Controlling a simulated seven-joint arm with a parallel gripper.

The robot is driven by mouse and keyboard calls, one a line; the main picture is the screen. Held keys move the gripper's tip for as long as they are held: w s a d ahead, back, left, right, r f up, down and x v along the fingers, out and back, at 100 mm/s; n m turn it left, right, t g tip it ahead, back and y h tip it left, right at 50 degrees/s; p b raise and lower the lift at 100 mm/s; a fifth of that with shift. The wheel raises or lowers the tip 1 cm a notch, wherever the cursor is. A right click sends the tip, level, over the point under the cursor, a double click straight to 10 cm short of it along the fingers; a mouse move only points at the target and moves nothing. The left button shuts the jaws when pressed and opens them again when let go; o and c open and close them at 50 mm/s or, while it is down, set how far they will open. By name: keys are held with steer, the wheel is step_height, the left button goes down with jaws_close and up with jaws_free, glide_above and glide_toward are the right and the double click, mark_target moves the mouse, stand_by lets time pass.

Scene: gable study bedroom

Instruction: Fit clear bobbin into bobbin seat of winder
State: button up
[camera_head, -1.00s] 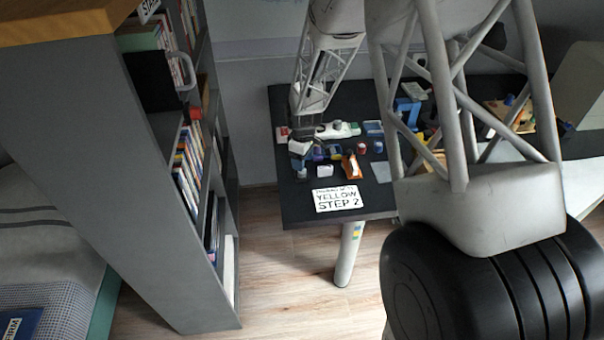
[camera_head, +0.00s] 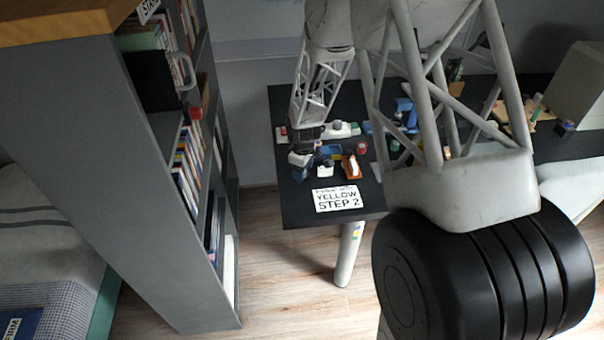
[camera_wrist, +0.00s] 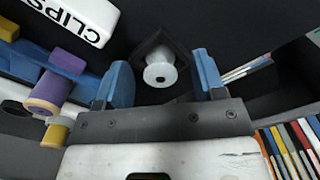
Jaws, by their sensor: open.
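In the wrist view, a pale, whitish bobbin (camera_wrist: 160,72) with a round hole sits at a dark square holder (camera_wrist: 174,46). My gripper (camera_wrist: 164,82) is open, with one blue finger on each side of the bobbin and a gap to both. In the head view my gripper (camera_head: 302,162) is low over the left part of the dark table and hides what lies beneath it. A long white device (camera_head: 338,130) with a green end lies behind it; I cannot tell whether it is the winder. The bobbin is too small or hidden to make out in the head view.
A purple spool (camera_wrist: 50,92), a yellow spool (camera_wrist: 55,133) and a white CLIPS box (camera_wrist: 82,18) are close left of the fingers. On the table (camera_head: 295,208) are an orange holder (camera_head: 351,165) and a YELLOW STEP 2 card (camera_head: 337,198). A grey bookshelf (camera_head: 165,200) stands left.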

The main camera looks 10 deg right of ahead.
steer(key=c, duration=1)
steer(key=shift+r, duration=0.1)
steer(key=shift+r, duration=0.75)
step_height(320, 180, up, 2)
steer(key=shift+s, duration=0.1)
steer(key=s, duration=0.5)
steer(key=s+d+r, duration=0.1)
steer(key=s, duration=0.9)
steer(key=shift+s+d+r, duration=0.15)
steer(key=shift+s+d, duration=0.1)
steer(key=shift+s, duration=0.15)
